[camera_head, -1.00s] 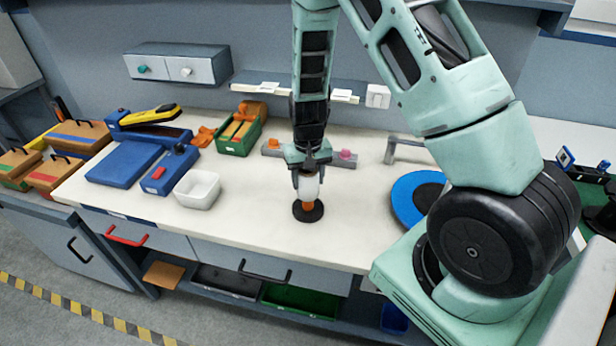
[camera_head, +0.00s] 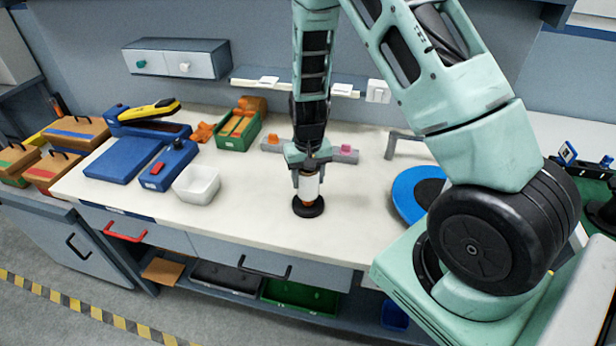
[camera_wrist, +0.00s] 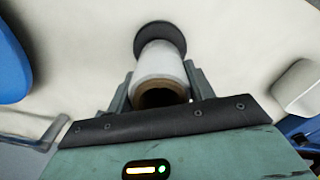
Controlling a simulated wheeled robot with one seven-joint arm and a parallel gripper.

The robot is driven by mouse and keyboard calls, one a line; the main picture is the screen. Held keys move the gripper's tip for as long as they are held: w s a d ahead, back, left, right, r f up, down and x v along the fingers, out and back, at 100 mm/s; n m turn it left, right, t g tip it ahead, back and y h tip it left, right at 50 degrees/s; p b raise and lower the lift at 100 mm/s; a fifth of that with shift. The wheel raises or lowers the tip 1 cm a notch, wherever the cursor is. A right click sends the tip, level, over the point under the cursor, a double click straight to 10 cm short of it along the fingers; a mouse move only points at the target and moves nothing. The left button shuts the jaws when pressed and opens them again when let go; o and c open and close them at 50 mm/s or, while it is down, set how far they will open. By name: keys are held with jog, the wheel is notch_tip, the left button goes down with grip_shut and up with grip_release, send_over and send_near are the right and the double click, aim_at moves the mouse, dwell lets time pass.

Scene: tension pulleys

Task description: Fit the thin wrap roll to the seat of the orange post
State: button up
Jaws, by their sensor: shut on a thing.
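The thin wrap roll (camera_head: 308,187) is a white upright cylinder; in the wrist view the roll (camera_wrist: 160,68) shows an open brown core at its near end. My gripper (camera_head: 308,174) is shut on it from above, with one finger on each side in the wrist view (camera_wrist: 160,88). The orange post (camera_head: 308,203) shows only as a narrow band between the roll's lower end and its round black base (camera_head: 308,209). The roll is in line over the post and appears to be around its upper part. Whether it touches the seat cannot be told.
A white bin (camera_head: 196,184) stands left of the post and a blue disc (camera_head: 407,195) to the right. Behind is a grey block with orange and pink knobs (camera_head: 345,150). A grey bracket (camera_head: 400,140) stands back right. The tabletop around the base is clear.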

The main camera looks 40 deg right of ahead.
jog(key=shift+f, duration=0.2)
jog(key=shift+f+b, duration=1)
jog(key=shift+f, duration=0.1)
jog(key=o, duration=1.1)
notch_tip(320, 180, up, 17)
jog(key=shift+r+b, duration=0.15)
jog(key=shift+b, duration=0.95)
